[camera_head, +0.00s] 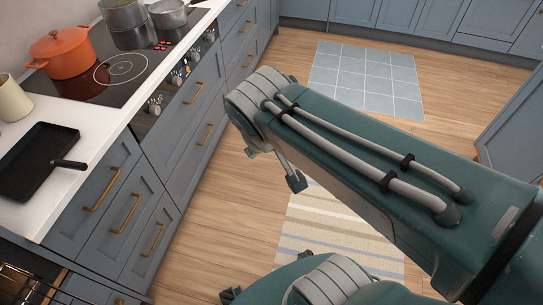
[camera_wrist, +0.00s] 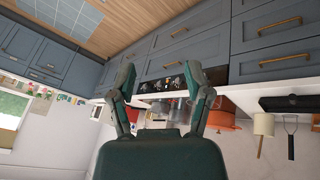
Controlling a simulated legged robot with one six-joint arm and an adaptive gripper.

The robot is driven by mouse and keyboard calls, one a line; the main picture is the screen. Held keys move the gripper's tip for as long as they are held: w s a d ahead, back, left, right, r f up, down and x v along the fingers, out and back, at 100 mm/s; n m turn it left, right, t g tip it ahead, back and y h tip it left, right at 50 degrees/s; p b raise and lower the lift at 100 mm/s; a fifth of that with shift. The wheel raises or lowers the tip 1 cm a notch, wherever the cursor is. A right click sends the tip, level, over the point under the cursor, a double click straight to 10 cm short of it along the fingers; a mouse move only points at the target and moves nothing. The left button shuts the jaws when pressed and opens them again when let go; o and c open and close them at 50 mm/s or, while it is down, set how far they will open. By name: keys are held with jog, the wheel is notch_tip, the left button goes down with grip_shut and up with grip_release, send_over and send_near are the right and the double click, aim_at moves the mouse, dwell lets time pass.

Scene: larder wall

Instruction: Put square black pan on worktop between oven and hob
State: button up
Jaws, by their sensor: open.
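The square black pan (camera_head: 40,160) lies flat on the white worktop (camera_head: 92,122) at the left of the head view, its handle pointing right over the front edge. It rests on the stretch between the hob (camera_head: 125,69) and the oven (camera_head: 30,288), which shows at the bottom left. In the wrist view, which is upside down, the pan (camera_wrist: 290,103) shows edge-on at the right. My gripper (camera_wrist: 160,75) is open and empty, its fingers spread. It is out over the floor, apart from the pan; in the head view my arm hides most of it.
An orange pot (camera_head: 61,53) and metal pots (camera_head: 123,14) stand on the hob. A cream mug (camera_head: 13,100) stands behind the pan. Blue-grey drawers (camera_head: 128,205) line the front below the worktop. The wooden floor holds a tiled mat (camera_head: 366,80) and a striped rug (camera_head: 330,232).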

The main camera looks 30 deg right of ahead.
jog(key=shift+s+a+r+m+t+y, duration=0.15)
jog(key=shift+s+m+y, duration=0.35)
jog(key=shift+s, duration=0.6)
jog(key=shift+s+a+r+m+t+y, duration=0.15)
jog(key=shift+s+m+y, duration=0.35)
jog(key=shift+s, duration=0.55)
